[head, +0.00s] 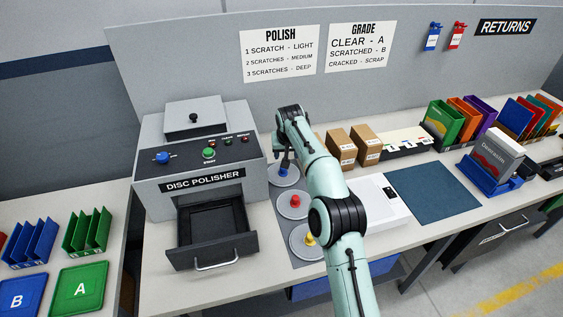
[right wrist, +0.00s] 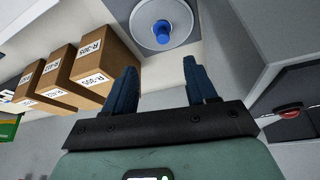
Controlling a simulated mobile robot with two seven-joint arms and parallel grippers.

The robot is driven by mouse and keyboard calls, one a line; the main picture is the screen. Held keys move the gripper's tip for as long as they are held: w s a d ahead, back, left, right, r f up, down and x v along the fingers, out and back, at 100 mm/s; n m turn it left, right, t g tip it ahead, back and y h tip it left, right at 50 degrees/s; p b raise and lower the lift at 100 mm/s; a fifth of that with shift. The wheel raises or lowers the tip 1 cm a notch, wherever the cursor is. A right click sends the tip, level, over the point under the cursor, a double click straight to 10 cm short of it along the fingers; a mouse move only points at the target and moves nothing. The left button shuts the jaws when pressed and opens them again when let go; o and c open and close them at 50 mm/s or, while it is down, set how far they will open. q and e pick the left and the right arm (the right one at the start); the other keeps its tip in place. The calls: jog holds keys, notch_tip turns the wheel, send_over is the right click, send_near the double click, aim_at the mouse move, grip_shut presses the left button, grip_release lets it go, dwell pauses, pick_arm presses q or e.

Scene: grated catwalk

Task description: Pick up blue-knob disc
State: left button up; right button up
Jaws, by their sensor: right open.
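The blue-knob disc (head: 278,178) is a pale round plate at the back of a row of three discs on a grey mat (head: 283,228). In the right wrist view the disc (right wrist: 181,20) shows at the top, its blue knob upright, beyond the fingertips. My right gripper (head: 286,162) is beside the blue knob in the head view, partly hidden by its own wrist. In the wrist view my right gripper (right wrist: 160,70) is open and empty, its dark blue fingers apart and not around the knob. My left gripper is not in view.
A red-knob disc (head: 294,204) and a yellow-knob disc (head: 307,241) lie nearer on the mat. The disc polisher (head: 200,160) stands left, its drawer (head: 213,230) pulled out and empty. Cardboard boxes (head: 341,147) stand behind on the right, also close in the wrist view (right wrist: 104,60).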

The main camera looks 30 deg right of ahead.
jog(key=p, duration=0.1)
send_over(283, 171)
jog(key=s, duration=0.2)
notch_tip(283, 171, down, 7)
jog(key=shift+w+r, duration=0.1)
jog(key=x, duration=0.1)
jog(key=p+x, duration=0.1)
jog(key=x, duration=0.3)
jog(key=shift+w+a, duration=0.2)
jog(key=shift+w, duration=0.2)
jog(key=shift+s, duration=0.3)
jog(key=c, duration=0.3)
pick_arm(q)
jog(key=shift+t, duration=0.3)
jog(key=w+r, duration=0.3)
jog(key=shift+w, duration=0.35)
pick_arm(e)
grip_shut()
